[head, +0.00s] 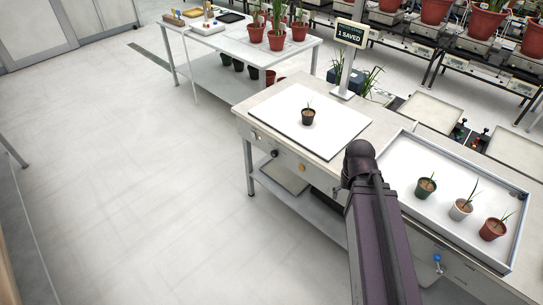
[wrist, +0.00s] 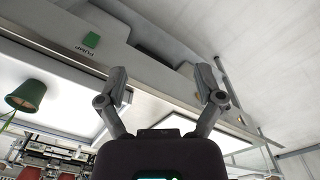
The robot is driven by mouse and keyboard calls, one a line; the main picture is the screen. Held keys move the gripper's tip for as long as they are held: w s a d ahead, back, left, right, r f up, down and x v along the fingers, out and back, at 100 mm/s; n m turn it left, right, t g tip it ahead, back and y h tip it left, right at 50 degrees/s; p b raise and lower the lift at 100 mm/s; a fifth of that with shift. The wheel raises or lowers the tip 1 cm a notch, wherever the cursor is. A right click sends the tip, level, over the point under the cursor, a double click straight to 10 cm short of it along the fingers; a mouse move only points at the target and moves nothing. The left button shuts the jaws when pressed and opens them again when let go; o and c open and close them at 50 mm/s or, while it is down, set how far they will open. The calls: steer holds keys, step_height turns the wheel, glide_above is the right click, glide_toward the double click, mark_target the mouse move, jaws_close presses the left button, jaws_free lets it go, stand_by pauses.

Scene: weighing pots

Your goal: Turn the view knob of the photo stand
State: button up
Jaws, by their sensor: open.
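The photo stand is a white board (head: 290,118) on the bench in the head view, with a small dark pot and seedling (head: 308,117) upright on it. On the bench's front panel below it are a black knob (head: 274,153) and a yellow knob (head: 301,168). Their labels are too small to read, so I cannot tell which is the view knob. My gripper (wrist: 163,88) is open and empty in the wrist view, with its fingers apart in front of the bench edge. In the head view my arm hides the gripper fingers.
A display (head: 352,33) reads "1 SAVED". A tray (head: 402,138) to the right holds a green, a white and a red pot. A blue knob (head: 437,258) is on the panel below it. The wrist view shows a green button (wrist: 91,40) by "PUMP". The floor at left is clear.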

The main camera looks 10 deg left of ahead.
steer(key=w+f+t+h+b, duration=0.1)
steer(key=w+f+h+b, duration=0.2)
steer(key=w+f+b, duration=0.6)
steer(key=n+t+h+b, duration=0.1)
steer(key=t+h+b, duration=0.95)
steer(key=b, duration=2.45)
glide_toward(273, 155)
steer(key=s+t+y, duration=0.1)
steer(key=s, duration=0.1)
steer(key=s+a+t+y, duration=0.1)
steer(key=s, duration=0.1)
steer(key=shift+s+f+t+y, duration=0.1)
steer(key=shift+f+t+y, duration=0.05)
steer(key=shift+t+y, duration=0.2)
steer(key=shift+d, duration=0.15)
steer(key=shift+x, duration=6.9)
